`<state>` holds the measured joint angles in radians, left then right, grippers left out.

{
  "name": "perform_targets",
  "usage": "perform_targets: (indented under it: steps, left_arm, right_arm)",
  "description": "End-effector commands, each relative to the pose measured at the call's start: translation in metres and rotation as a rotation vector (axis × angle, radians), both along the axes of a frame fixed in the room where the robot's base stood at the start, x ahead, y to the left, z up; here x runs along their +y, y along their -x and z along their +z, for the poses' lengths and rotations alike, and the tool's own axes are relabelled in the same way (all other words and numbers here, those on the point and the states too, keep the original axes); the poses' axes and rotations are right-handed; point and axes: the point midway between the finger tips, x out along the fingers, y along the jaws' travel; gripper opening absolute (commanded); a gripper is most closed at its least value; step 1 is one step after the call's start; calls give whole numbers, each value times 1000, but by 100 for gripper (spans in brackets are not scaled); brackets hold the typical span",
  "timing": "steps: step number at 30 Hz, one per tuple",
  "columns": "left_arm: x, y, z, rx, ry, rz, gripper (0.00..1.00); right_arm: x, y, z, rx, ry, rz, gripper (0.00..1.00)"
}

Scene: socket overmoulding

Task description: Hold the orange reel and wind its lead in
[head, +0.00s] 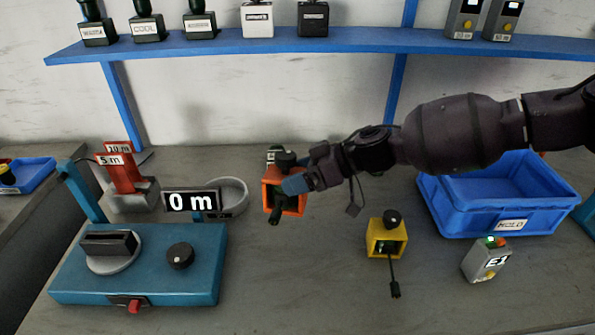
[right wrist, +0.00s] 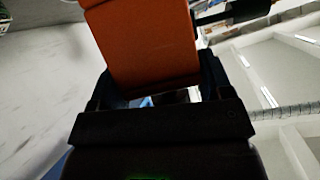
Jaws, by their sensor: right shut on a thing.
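The orange reel (head: 271,199) is near the middle of the bench in the head view, with a dark knob on top and a dark lead end hanging at its front. My right gripper (head: 290,187) is shut on it and covers part of its right side. In the right wrist view the orange body (right wrist: 150,45) sits between the two dark fingers (right wrist: 155,95). I cannot tell whether the reel touches the bench. My left gripper is in neither view.
A yellow reel (head: 378,240) with its lead out lies to the right. The blue MOLD crate (head: 452,222) and a grey E1 box (head: 482,262) are further right. A blue machine (head: 200,275) stands front left, a "0 m" display (head: 192,201) behind it. A blue shelf (head: 350,40) spans the back.

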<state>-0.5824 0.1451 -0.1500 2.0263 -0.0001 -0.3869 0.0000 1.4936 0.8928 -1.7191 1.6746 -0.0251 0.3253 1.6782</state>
Motion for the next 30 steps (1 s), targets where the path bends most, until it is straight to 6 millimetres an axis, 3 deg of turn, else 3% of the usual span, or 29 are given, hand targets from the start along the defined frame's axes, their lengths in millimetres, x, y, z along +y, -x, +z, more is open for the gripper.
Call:
perform_targets:
  steps: [30]
  left_arm:
    - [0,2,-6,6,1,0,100]
  right_arm:
    - [0,0,-41,0,-1,0,42]
